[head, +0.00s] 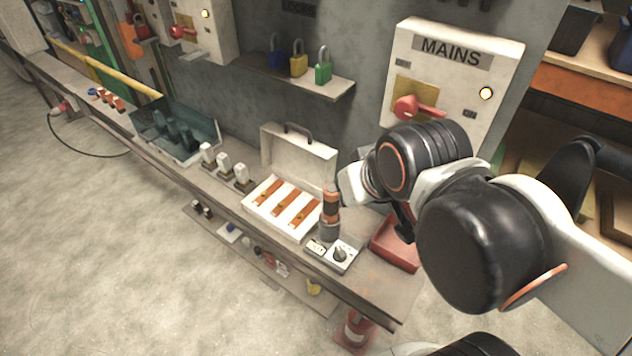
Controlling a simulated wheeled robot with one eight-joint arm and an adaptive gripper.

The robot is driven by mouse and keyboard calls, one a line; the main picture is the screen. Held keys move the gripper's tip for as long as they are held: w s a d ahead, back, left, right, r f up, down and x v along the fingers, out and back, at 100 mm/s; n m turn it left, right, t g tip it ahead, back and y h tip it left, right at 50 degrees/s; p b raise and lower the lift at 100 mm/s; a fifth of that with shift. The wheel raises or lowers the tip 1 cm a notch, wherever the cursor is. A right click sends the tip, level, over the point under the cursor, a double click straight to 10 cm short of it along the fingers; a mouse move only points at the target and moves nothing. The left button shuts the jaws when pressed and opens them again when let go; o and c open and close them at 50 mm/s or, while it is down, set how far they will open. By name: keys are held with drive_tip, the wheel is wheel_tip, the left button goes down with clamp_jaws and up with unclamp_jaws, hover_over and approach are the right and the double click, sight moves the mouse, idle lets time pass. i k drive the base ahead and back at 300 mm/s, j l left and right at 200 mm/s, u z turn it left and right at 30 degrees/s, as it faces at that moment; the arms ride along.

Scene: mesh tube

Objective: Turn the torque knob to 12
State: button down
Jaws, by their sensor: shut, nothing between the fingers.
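The torque knob (340,253) is a small dark dial on a pale panel (317,246) near the bench's front edge, in the head view. Its markings and pointer are too small to read. An upright grey cylinder with an orange band (331,205) stands just behind the panel. My arm reaches in from the right. My gripper (404,224) seems to be the dark part partly showing below the arm, to the right of the knob and apart from it. It is shut and empty. My arm hides most of it.
A red tray (394,252) lies right of the panel. An open white case (256,215) with orange bars stands left of it. Behind is a wall with a MAINS box (402,60) and a padlock shelf (340,89).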

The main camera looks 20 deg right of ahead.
sight(338, 255)
drive_tip(key=k+j+z, duration=0.2)
drive_tip(key=z, duration=0.2)
drive_tip(key=k+j+z, duration=0.2)
drive_tip(key=z, duration=0.2)
drive_tip(key=k+j+z, duration=0.25)
drive_tip(key=z, duration=0.15)
